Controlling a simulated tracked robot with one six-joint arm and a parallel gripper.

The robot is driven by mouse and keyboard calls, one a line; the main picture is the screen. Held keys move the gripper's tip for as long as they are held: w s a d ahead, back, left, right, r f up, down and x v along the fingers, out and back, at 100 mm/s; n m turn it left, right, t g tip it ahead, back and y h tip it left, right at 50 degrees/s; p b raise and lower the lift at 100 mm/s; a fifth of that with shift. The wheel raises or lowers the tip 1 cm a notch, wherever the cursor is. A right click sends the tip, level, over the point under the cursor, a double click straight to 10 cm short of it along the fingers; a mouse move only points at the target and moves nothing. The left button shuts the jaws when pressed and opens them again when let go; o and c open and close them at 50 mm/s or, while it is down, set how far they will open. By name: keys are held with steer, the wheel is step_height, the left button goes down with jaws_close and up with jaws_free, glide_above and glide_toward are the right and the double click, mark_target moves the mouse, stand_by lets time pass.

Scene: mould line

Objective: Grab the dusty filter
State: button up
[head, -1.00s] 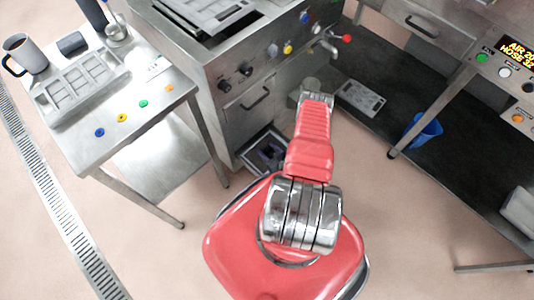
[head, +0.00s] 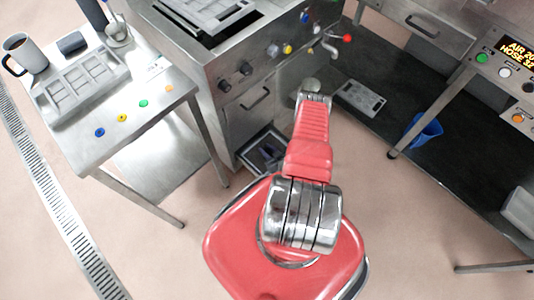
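I cannot pick out the dusty filter with certainty. A low open tray (head: 264,150) at the machine's foot holds something dark, partly covered by my arm.
The steel machine (head: 240,95) with knobs and a red-handled tap stands ahead. A steel table (head: 75,145) with a mug (head: 17,52) and a moulded tray (head: 84,84) is at left.

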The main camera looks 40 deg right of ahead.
mark_target(267, 150)
jaws_close()
steer(key=shift+r, duration=0.1)
steer(key=shift+s+r, duration=0.2)
steer(key=shift+r, duration=0.3)
step_height(267, 150, up, 10)
steer(key=s, duration=1.9)
steer(key=shift+s+d+r, duration=0.15)
steer(key=shift+s+d, duration=0.2)
stand_by(0.3)
